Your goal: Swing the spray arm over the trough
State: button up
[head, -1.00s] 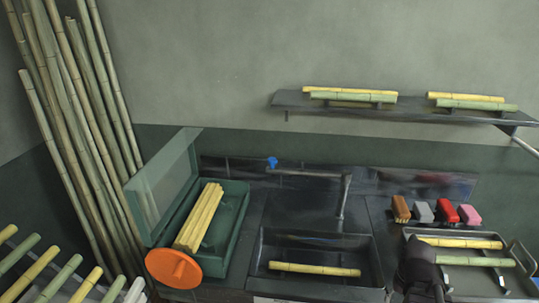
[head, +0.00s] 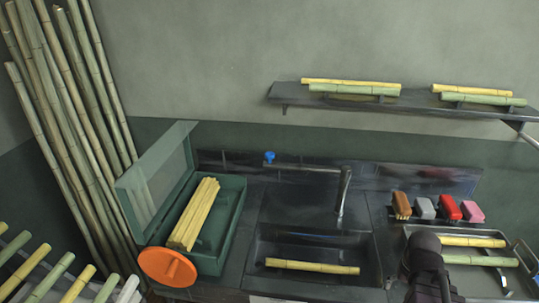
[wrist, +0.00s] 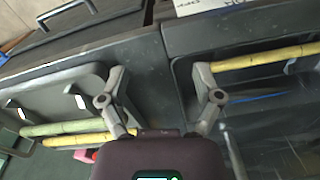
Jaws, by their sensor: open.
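The spray arm (head: 308,168) is a thin grey bar. It runs left from the top of an upright post (head: 343,192) behind the trough and has a blue knob (head: 269,157) at its left end. It lies level along the back of the counter, behind the trough rather than over it. The trough (head: 375,262) is a dark basin with one yellow cane (head: 312,266) in it. In the wrist view, my gripper (wrist: 160,70) is open and empty, above the counter between the trough (wrist: 175,75) and a tray. In the head view only my dark arm shows clearly.
The metal tray (head: 405,234) with canes stands right of the trough. Several coloured brushes (head: 449,208) stand behind it. A green open-lidded box (head: 238,210) with yellow canes and an orange disc (head: 167,267) are at left. A shelf (head: 415,100) hangs above.

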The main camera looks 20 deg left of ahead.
jog(key=w+a+r+n+t+y+p, duration=0.2)
jog(key=w+a+r+n+y+p, duration=0.15)
jog(key=w+a, duration=0.6)
jog(key=n+t+y+p, duration=0.5)
jog(key=n+y, duration=0.3)
send_near(270, 154)
jog(key=v, duration=0.3)
jog(key=shift+d+r, duration=0.1)
jog(key=shift+r, duration=0.15)
jog(key=shift+f, duration=0.1)
jog(key=b+x, duration=0.5)
jog(key=x, duration=0.8)
jog(key=shift+w+a+f, duration=0.15)
jog(key=shift+a+f, duration=0.1)
